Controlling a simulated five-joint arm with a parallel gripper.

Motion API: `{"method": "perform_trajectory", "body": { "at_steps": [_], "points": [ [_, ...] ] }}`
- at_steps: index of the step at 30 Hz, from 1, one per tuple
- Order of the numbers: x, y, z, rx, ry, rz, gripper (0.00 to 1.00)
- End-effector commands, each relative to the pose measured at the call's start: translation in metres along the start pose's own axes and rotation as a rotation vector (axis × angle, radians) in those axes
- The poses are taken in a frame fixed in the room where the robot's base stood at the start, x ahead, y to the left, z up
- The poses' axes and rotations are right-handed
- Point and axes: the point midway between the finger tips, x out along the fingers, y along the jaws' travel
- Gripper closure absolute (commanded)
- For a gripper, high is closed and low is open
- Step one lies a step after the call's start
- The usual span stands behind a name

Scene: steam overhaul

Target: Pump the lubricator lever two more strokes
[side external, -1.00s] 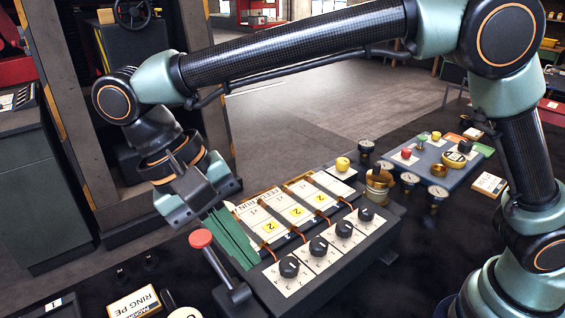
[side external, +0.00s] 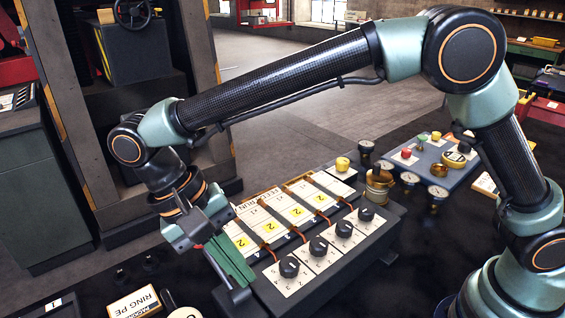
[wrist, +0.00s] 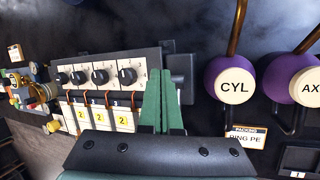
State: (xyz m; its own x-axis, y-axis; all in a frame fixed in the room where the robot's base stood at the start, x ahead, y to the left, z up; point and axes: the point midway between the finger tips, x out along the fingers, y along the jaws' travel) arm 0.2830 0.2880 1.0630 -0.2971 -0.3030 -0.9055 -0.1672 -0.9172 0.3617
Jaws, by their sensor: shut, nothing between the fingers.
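The lubricator (side external: 335,262) is a dark box with white labelled panels and several black knobs; it also shows in the wrist view (wrist: 110,58). Its lever (side external: 222,277) stands tilted at the left end, over a dark base. The red lever knob is mostly hidden by my gripper, with only a little red showing. My gripper (side external: 247,278) has green fingers, shut and empty, pointing down close beside the lever at the lubricator's left end. Whether they touch it I cannot tell. In the wrist view the fingers (wrist: 163,75) overlap the lubricator's end, and no red knob shows.
Purple-collared containers marked CYL (wrist: 235,88) and AX (wrist: 305,82) stand beside the lubricator. A ring packing box (side external: 135,303) lies at the front left.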

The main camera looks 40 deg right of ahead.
Motion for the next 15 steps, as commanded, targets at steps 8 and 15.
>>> {"method": "perform_trajectory", "body": {
  "at_steps": [8, 15],
  "points": [
    [0.017, -0.009, -0.011, 0.001, -0.004, -0.004, 1.00],
    [0.020, -0.010, -0.013, 0.001, -0.004, -0.005, 1.00]
  ]
}}
